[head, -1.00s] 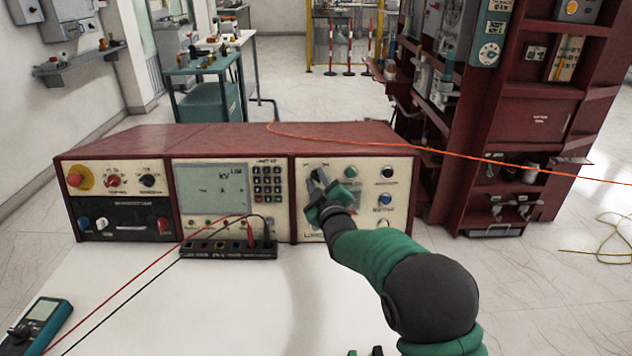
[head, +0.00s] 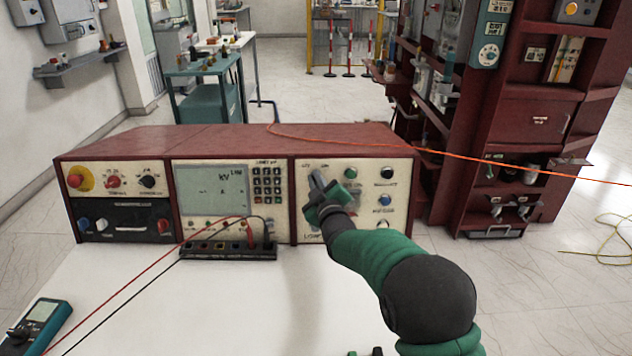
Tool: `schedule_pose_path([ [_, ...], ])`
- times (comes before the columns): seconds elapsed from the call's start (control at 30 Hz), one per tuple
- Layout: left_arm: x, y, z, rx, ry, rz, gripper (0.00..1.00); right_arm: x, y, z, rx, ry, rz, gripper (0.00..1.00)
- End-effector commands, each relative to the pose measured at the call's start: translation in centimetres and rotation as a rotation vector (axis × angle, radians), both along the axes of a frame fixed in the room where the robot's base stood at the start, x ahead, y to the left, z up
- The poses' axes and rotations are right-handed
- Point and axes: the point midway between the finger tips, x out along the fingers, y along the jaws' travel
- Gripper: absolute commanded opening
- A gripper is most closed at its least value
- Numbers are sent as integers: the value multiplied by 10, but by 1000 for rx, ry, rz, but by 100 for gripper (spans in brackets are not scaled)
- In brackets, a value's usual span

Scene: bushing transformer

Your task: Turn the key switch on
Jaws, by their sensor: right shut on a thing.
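My right gripper (head: 318,184) is at the upper left of the right-hand control panel (head: 354,226), on the front of the red console. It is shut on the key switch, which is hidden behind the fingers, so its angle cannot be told. The fingers point at the panel and lean a little to the left at the top. My left gripper is not in view.
A green button (head: 350,173), a black knob (head: 387,172) and a blue button (head: 384,200) sit right of the gripper. A black terminal strip (head: 228,250) with red and black leads stands before the console. A handheld meter (head: 42,322) lies at lower left. The white tabletop (head: 200,310) is mostly clear.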

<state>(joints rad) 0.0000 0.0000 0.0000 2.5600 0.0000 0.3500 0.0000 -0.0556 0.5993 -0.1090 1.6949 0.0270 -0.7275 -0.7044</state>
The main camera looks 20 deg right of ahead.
Motion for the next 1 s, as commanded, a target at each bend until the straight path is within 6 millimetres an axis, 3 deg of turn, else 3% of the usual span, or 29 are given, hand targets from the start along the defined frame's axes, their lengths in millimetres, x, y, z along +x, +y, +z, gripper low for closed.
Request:
schedule_pose_path([
  [0.37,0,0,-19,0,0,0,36,-1,1,-11,176,-36,-44,0],
  [0.7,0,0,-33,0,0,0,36,0,2,-11,469,-117,-119,0],
  [1.0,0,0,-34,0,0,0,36,0,3,-10,737,-192,-187,0],
])
